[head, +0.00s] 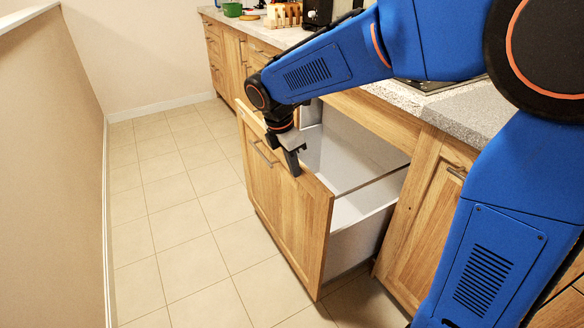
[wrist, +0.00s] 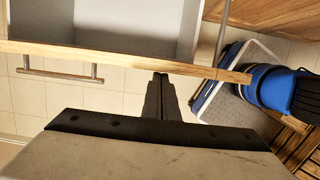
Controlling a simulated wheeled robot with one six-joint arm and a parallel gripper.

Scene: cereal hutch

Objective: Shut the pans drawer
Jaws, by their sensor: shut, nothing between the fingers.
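The pans drawer (head: 285,208) is pulled well out of the cabinet, with a wooden front and a white interior that looks empty where it shows. Its bar handle (head: 264,153) is on the outer face; it also shows in the wrist view (wrist: 60,73). My gripper (head: 293,172) is shut and empty at the top of the drawer front, on its outer side, right of the handle. In the wrist view the shut fingertips (wrist: 161,77) meet or nearly meet the front's top edge (wrist: 120,56); I cannot tell whether they touch.
The tiled floor (head: 170,215) left of the drawer is clear, bounded by a wall (head: 50,180). A cabinet door (head: 415,220) stands right of the drawer. The counter (head: 400,97) above holds a green bowl (head: 232,9) and a wooden rack (head: 284,15) at its far end.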

